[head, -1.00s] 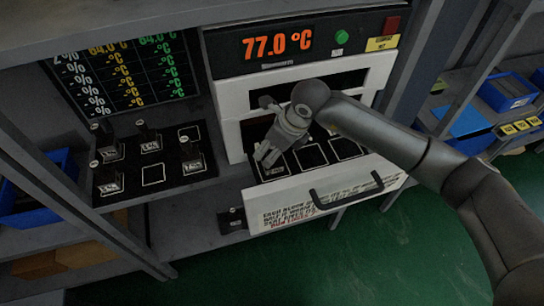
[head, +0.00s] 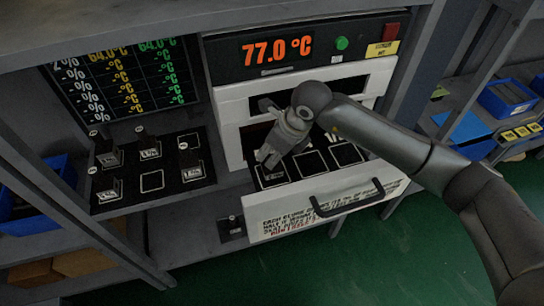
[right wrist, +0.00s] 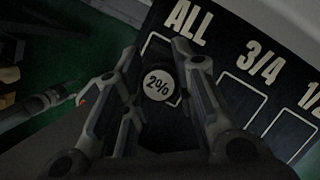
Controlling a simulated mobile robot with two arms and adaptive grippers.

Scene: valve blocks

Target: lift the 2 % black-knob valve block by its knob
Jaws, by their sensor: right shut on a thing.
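The 2 % valve block shows in the right wrist view by its round white "2%" label (right wrist: 159,85) on a dark knob. It is over the drawer's "ALL" square, and its body is mostly hidden. My right gripper (right wrist: 160,95) is shut on this knob, with a finger on each side. In the head view my right gripper (head: 267,160) points down into the left end of the open drawer (head: 325,205). Whether the block touches the drawer floor cannot be told.
The oven panel (head: 277,49) reads 77.0 °C above the drawer. The drawer's other marked squares (head: 310,164) look empty. A black board (head: 151,182) at left holds several valve blocks.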

